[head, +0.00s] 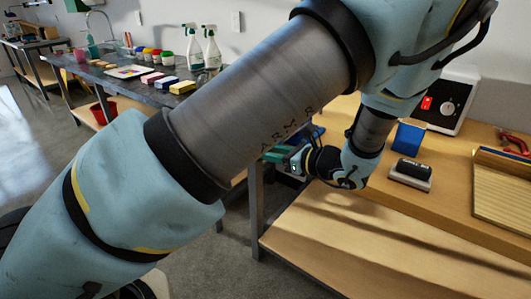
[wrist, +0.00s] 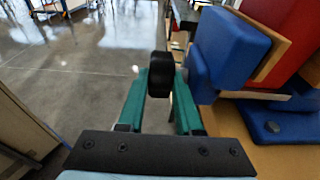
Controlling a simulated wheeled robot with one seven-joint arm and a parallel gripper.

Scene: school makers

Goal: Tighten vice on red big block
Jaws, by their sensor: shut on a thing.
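In the wrist view, the blue vice (wrist: 230,45) stands at the right, with a pale wooden pad (wrist: 271,60) on its jaw. The red big block (wrist: 300,32) is beyond this pad at the upper right, partly cut off by the frame. I cannot tell whether the pad touches it. My gripper (wrist: 162,80) has green fingers closed around the black knob (wrist: 160,72) of the vice handle, beside the blue jaw. In the head view my gripper (head: 292,160) is at the bench's left edge, partly behind my arm. My arm hides the vice and red block there.
The wooden workbench (head: 365,230) has a blue block (head: 408,138), a black cylinder on a grey base (head: 412,169), a wooden board (head: 505,192) and a machine with a dial (head: 450,100). A dark table (head: 125,88) with spray bottles (head: 212,52) stands behind. Floor left of the bench is open.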

